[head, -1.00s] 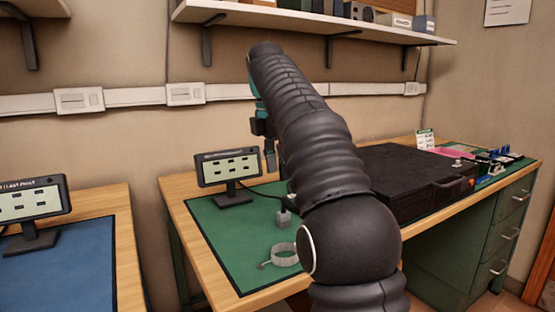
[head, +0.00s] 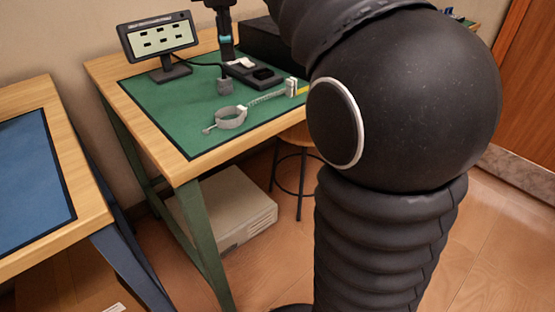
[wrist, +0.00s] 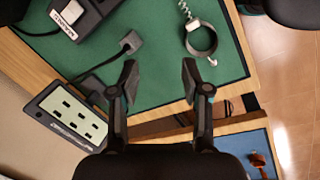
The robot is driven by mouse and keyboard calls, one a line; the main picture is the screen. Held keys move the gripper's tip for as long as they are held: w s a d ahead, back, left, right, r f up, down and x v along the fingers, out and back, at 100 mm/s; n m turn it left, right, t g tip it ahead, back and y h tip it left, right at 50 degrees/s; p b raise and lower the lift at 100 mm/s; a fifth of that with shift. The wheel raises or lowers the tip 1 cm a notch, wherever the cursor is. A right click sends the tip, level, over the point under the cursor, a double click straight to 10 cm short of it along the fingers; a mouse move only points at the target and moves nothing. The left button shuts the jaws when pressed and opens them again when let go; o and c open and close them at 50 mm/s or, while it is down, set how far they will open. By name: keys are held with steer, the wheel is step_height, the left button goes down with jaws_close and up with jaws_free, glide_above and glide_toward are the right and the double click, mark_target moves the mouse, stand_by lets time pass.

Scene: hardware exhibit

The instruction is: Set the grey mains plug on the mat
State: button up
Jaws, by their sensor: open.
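The grey mains plug (head: 224,87) is a small grey block on the green mat (head: 170,125), in front of the display, with a dark cable running from it toward the display. In the wrist view the plug (wrist: 131,41) lies ahead of the left fingertip, outside the jaws. My gripper (head: 227,55) is above the back of the mat in the head view. In the wrist view my gripper (wrist: 159,80) is open, with nothing between its fingers and bare mat (wrist: 160,70) below.
A display (head: 158,37) stands at the back left. A black unit with a white switch (head: 240,63) and a dark recess is right of the plug. A grey wrist strap (head: 230,118) with a coiled cord lies toward the front. A black case (head: 262,40) stands behind.

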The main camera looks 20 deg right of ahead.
steer(key=s+f+m+t+y, duration=0.1)
steer(key=s+f+m+t, duration=0.2)
steer(key=s+f+m, duration=1.2)
steer(key=s+f, duration=0.7)
steer(key=shift+d+f, duration=0.25)
steer(key=shift+f, duration=0.1)
steer(key=shift+s, duration=0.1)
